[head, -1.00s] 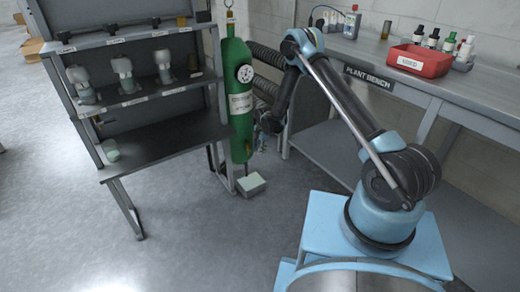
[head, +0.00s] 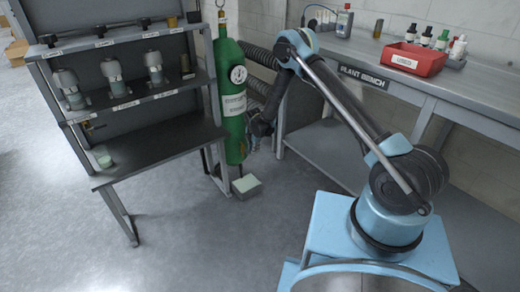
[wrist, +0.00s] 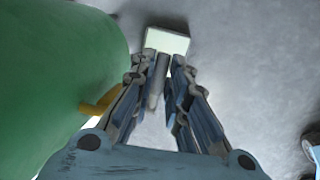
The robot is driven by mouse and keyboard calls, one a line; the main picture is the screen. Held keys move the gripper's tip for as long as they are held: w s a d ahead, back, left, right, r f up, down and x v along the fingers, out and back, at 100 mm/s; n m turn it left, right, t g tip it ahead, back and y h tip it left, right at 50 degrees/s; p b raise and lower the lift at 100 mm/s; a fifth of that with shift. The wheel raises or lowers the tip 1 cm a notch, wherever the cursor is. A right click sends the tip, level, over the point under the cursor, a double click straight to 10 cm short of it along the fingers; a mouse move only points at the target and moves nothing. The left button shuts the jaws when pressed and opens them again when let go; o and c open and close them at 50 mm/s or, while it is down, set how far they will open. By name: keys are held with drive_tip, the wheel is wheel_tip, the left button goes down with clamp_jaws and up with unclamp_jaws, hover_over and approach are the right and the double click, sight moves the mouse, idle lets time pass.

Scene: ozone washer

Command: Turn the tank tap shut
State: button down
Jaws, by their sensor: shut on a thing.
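The green tank (head: 232,100) stands upright between the shelf rack and the bench, with a round gauge and a pale label on its front. In the wrist view the tank (wrist: 55,85) fills the left side. The tank tap shows there as a short yellow stem (wrist: 100,104) coming out of the tank's side, running in behind the near finger. A grey bar (wrist: 157,85), apparently the tap's handle, lies between the fingers. My gripper (wrist: 165,62) is shut on it, pointing down beside the tank. The fingers hide the joint between stem and bar.
A small pale-topped box (head: 246,186) sits on the floor below the tank. The shelf rack (head: 160,148) with several capped containers stands to the left. The plant bench (head: 450,98) with a red tray (head: 412,62) is to the right. The floor in front is clear.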

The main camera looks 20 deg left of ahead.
idle(0.3)
drive_tip(key=c, duration=1.6)
unclamp_jaws()
drive_tip(key=shift+o, duration=0.2)
drive_tip(key=shift+r, duration=0.1)
drive_tip(key=a+v, duration=0.1)
drive_tip(key=v, duration=1)
drive_tip(key=shift+d+r, duration=0.4)
drive_tip(key=shift+s, duration=0.1)
